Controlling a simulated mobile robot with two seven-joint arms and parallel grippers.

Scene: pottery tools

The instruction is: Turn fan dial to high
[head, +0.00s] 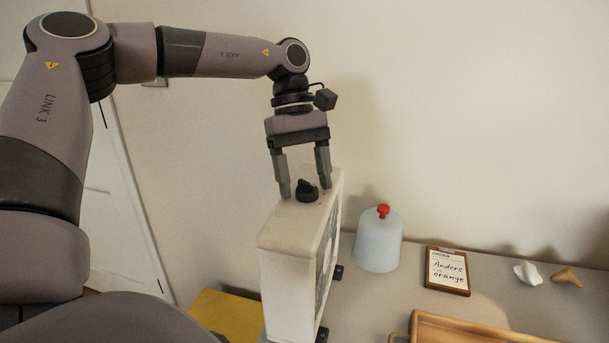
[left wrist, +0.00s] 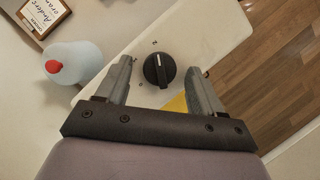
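The fan is a white box-shaped body (head: 288,238) standing upright on the table, its dark grille facing right in the head view. A black dial (head: 307,190) sits on its top face. In the left wrist view the dial (left wrist: 159,69) carries a white pointer line and has small marks around it. My left gripper (head: 305,192) points down over the fan top with its fingers spread. The dial lies between the two fingertips, with a gap on each side in the left wrist view (left wrist: 162,72). My right gripper is not in view.
A pale blue jar (head: 378,240) with a red knob stands right of the fan. A framed note (head: 447,270), a white piece (head: 528,272), a tan piece (head: 567,277) and a wooden tray (head: 470,328) lie farther right. Something yellow (head: 228,314) is left of the fan.

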